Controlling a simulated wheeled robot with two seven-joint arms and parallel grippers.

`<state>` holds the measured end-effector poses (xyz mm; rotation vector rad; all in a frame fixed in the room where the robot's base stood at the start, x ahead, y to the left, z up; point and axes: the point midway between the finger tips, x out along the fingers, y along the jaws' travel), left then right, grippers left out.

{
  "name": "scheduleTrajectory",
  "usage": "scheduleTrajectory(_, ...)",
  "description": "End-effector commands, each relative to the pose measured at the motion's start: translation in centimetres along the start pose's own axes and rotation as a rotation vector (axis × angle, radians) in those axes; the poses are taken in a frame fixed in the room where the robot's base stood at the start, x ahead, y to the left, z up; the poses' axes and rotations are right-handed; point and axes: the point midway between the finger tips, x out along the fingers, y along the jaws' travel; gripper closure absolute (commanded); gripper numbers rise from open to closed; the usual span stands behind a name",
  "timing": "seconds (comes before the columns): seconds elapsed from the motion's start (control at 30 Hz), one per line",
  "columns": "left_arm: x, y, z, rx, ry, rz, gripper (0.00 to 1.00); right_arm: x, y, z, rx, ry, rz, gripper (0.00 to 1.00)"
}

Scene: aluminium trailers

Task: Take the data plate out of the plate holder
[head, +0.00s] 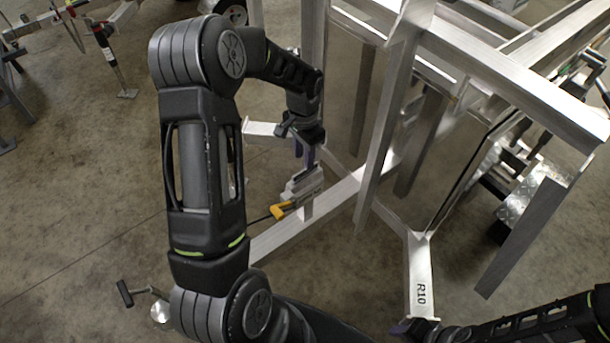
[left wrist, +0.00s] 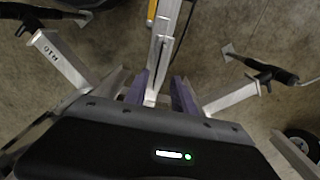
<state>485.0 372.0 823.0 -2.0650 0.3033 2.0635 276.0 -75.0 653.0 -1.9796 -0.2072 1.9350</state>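A pale grey block-like fitting (head: 303,184), apparently the plate holder, stands on the trailer's aluminium beam. A thin dark edge at its top may be the data plate, but it is too small to tell. My left gripper (head: 305,155) points down just above this fitting. In the left wrist view its two purple fingers (left wrist: 160,92) are spread apart, with a light metal strip showing between them. I see no contact with the fingers. My right gripper (head: 408,327) is at the bottom edge by the beam marked R10, mostly cut off or hidden.
A yellow-orange handle (head: 282,210) sticks out beside the fitting. Upright aluminium posts (head: 385,130) and the trailer frame stand close on the right. A black-handled crank (head: 145,292) is at the lower left.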

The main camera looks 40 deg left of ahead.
Motion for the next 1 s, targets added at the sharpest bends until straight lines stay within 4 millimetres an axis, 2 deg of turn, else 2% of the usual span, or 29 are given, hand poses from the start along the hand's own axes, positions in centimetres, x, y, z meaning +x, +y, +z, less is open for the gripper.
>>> scheduleTrajectory(0.13,1.2,0.1,-0.1,0.001,-0.004,0.002,0.69,-0.6,-0.2,0.1,0.001,-0.001,0.001,0.64)
scheduleTrajectory(0.4,4.8,0.1,-0.3,0.000,-0.002,0.001,0.69,-1.4,-0.4,0.2,0.004,-0.004,0.005,0.64)
scheduleTrajectory(1.0,5.1,0.1,-0.3,0.000,0.000,0.000,0.69,-1.4,-0.4,0.2,0.004,-0.005,0.005,0.64)
